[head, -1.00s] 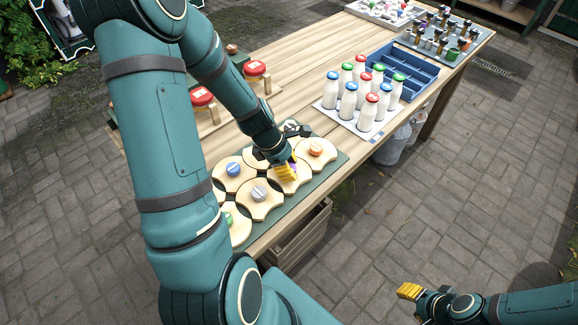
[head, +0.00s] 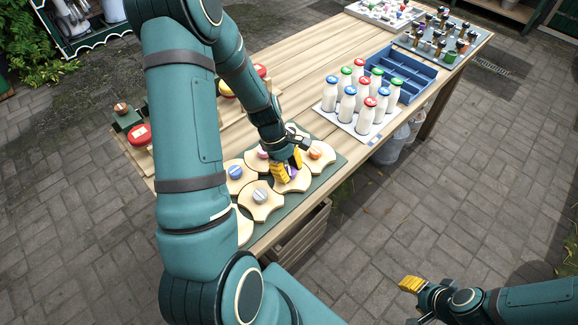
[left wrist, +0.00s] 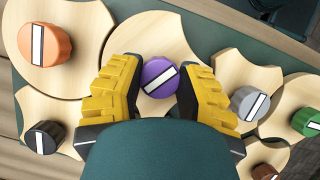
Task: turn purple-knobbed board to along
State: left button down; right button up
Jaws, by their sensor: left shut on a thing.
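The purple-knobbed board (left wrist: 150,32) is pale wood with curved, scalloped edges, and lies among similar boards. Its round purple knob (left wrist: 160,78) carries a white bar, slanted in the left wrist view; the knob also shows in the head view (head: 292,171). My left gripper (head: 288,168) is over this board, shut on the purple knob, with a yellow finger on each side. The palm hides the near part of the board in the left wrist view. My right gripper (head: 410,284) is at the lower right of the head view, away from the table; its opening is unclear.
Neighbouring boards with an orange knob (left wrist: 44,44), grey knob (left wrist: 250,103) and green knob (left wrist: 305,121) lie close around, on a green base (head: 318,183). Capped milk bottles (head: 366,115) and a blue crate (head: 405,75) stand farther along the table. Red-topped items stand at left.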

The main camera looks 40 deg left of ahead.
pick_arm(q)
jog(key=m+g, duration=0.1)
jog(key=m, duration=0.1)
jog(key=shift+d+m+p, duration=0.1)
jog(key=shift+m+p, duration=0.3)
jog(key=m+g, duration=0.1)
jog(key=m, duration=0.1)
jog(key=shift+m+p, duration=0.3)
jog(key=shift+m, duration=0.1)
jog(key=m+g, duration=0.1)
jog(key=m, duration=0.1)
jog(key=m+y, duration=0.1)
jog(key=m, duration=0.2)
jog(key=shift+f+g+p, duration=0.1)
jog(key=shift+g+p, duration=0.2)
jog(key=shift+g, duration=0.1)
jog(key=shift+s+y, duration=0.1)
jog(key=shift+y, duration=0.2)
jog(key=c, duration=0.5)
grip_release()
jog(key=shift+c, duration=0.2)
